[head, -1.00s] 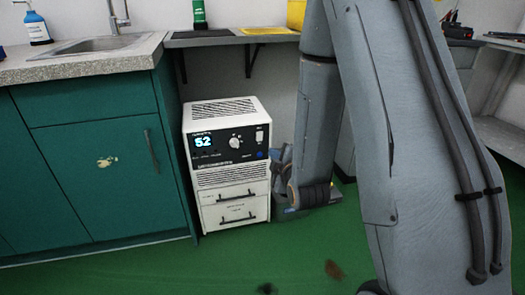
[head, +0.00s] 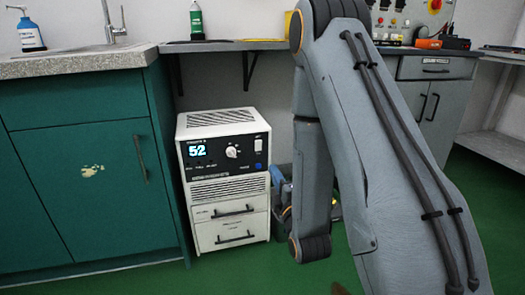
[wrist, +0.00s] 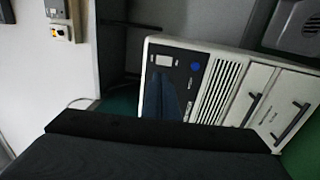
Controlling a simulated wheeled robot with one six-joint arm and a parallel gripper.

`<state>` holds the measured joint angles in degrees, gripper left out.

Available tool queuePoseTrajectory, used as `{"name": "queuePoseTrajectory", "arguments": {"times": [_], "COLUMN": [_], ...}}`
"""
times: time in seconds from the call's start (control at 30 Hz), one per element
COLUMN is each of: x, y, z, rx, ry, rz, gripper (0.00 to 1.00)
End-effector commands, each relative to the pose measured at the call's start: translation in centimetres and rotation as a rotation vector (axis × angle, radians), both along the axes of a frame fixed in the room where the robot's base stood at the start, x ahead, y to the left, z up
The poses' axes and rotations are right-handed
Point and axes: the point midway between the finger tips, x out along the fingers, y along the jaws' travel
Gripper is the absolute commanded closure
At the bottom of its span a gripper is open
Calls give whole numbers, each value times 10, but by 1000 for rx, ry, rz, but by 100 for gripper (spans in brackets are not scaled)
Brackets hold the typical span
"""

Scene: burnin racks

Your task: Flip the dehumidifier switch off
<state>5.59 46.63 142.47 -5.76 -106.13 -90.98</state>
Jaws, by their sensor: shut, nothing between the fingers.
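The dehumidifier (head: 223,190) is a white box on the floor, with a black front panel and a lit display (head: 197,150) reading 52. A pale switch (head: 257,145) sits at the panel's upper right, beside a round knob (head: 232,151). Its on or off position is too small to tell. In the wrist view the dehumidifier (wrist: 230,90) appears turned sideways, with the switch (wrist: 164,60) clear of the fingers. My gripper (wrist: 163,97) is shut and empty, its bluish fingers in front of part of the panel. Contact cannot be judged.
A teal cabinet (head: 85,185) with a sink stands close left of the dehumidifier. A shelf (head: 235,46) runs above it. Green floor (head: 225,278) is open in front.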

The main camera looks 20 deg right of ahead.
Motion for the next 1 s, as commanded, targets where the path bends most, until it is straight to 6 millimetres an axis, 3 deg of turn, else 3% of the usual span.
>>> {"name": "queuePoseTrajectory", "arguments": {"times": [0.27, 0.7, 1.0], "x": [19, 102, 136], "y": [0, 0, 0], "z": [2, 12, 16], "rx": [0, 1, 1], "ry": [-3, -4, 0], "rz": [1, 0, 0], "gripper": [100, 100, 100]}}
